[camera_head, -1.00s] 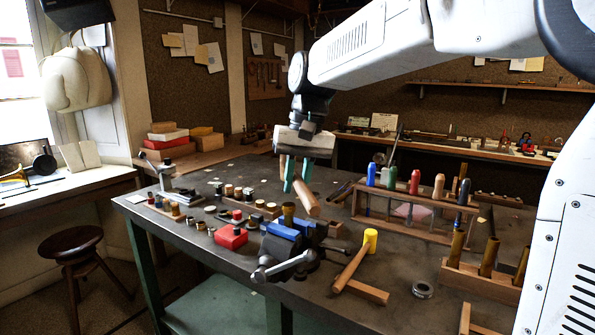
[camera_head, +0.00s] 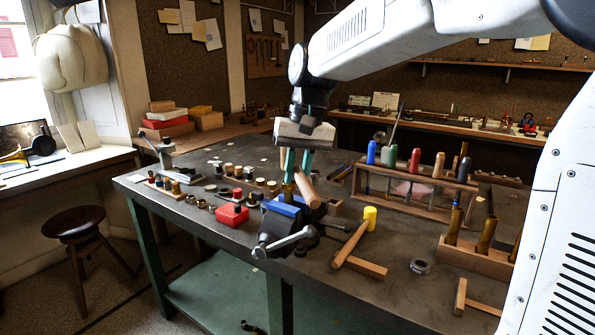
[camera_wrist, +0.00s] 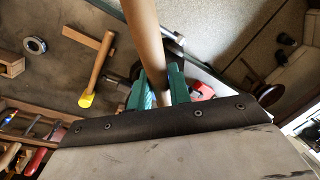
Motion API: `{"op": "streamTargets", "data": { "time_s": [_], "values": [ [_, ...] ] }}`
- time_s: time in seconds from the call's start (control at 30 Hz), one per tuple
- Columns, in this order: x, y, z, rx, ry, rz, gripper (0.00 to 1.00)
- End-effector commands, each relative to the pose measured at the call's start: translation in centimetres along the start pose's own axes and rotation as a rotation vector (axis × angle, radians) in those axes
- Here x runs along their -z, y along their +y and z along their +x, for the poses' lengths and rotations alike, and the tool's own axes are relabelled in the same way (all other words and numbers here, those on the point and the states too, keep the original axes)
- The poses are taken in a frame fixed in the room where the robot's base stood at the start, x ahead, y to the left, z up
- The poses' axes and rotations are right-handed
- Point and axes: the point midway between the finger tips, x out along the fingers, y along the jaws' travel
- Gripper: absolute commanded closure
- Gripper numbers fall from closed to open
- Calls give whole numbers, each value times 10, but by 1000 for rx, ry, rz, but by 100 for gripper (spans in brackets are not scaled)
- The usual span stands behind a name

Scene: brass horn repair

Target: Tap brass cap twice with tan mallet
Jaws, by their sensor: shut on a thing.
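My gripper (camera_head: 298,162) has two teal fingers shut on the tan mallet (camera_head: 310,191), whose pale wooden cylinder hangs below the fingers. In the wrist view the mallet (camera_wrist: 145,38) runs up from between the fingers (camera_wrist: 157,92). A brass piece (camera_head: 288,191), seemingly the cap's tube, stands upright at the vise (camera_head: 283,209) with blue jaws. The mallet appears just right of it and close in the picture; I cannot tell whether they touch. The cap's top is not clear, partly behind the fingers.
A yellow-headed mallet (camera_head: 370,218) lies right of the vise. A red box (camera_head: 232,214) sits left of it. A wooden rack (camera_head: 412,202) of coloured handles stands behind right. A metal ring (camera_head: 420,267) lies on open bench at the front right.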

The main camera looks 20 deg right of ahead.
Motion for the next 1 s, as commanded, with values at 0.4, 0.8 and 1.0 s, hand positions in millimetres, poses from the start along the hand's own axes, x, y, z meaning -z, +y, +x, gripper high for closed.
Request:
{"op": "streamTargets", "data": {
  "time_s": [0.4,0.8,1.0],
  "values": [
    [0,1,6,0,0,0,100],
    [0,6,39,0,0,-1,100],
    [1,5,30,1,3,-1,100]
  ]
}}
